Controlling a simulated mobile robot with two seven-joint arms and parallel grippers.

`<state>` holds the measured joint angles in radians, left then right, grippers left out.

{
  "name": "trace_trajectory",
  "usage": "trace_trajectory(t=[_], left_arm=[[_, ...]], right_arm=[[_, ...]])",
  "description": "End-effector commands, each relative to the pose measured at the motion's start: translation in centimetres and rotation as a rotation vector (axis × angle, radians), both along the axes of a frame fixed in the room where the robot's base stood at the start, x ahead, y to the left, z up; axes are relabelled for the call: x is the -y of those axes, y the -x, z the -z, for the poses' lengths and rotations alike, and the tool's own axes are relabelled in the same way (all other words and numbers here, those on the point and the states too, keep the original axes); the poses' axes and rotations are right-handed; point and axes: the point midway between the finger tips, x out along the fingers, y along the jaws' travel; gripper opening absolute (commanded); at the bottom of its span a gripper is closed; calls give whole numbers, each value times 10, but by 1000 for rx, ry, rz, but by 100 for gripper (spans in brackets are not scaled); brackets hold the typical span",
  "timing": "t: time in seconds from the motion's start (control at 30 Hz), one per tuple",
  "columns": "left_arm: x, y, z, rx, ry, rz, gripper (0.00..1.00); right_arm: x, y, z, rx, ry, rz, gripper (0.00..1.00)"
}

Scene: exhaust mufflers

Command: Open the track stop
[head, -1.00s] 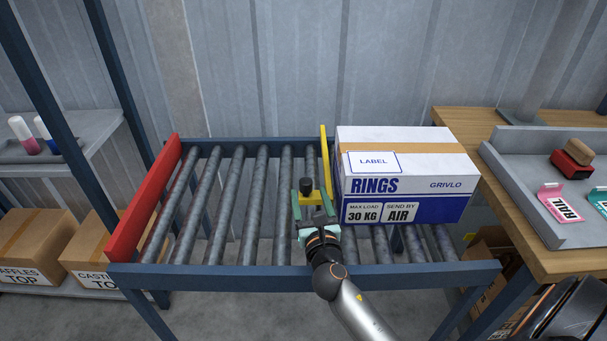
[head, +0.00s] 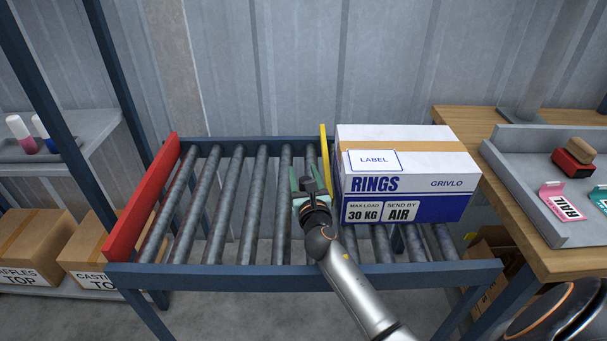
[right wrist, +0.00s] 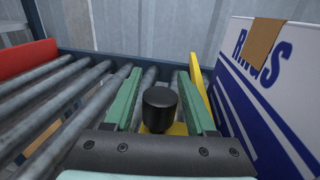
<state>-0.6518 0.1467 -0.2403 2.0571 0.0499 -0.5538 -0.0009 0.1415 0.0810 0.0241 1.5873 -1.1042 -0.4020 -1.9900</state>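The track stop is a yellow bar (head: 325,158) standing upright across the rollers, beside the left side of the white and blue RINGS box (head: 405,178). Its black knob (right wrist: 160,108) sits on a yellow base (right wrist: 177,129) in the right wrist view. My right gripper (head: 307,172) reaches over the rollers from the front, left of the box. Its green fingers (right wrist: 160,85) are open, one on each side of the knob, with small gaps showing. In the head view the gripper hides most of the knob and base. My left gripper is not in view.
The roller track (head: 236,195) is clear left of the stop, up to a red end plate (head: 143,195). A wooden table (head: 520,262) with a grey tray (head: 520,209) stands at the right. Shelves with cartons (head: 32,247) are at the left.

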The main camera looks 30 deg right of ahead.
Motion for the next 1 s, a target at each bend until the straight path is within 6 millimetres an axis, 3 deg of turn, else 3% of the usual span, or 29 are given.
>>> trace_trajectory(t=[0.07,0.47,1.0], left_arm=[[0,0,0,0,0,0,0],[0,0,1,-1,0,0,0],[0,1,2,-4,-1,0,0]], right_arm=[[0,0,0,0,0,0,46],[0,0,0,0,0,0,1],[0,0,0,-1,0,0,0]])
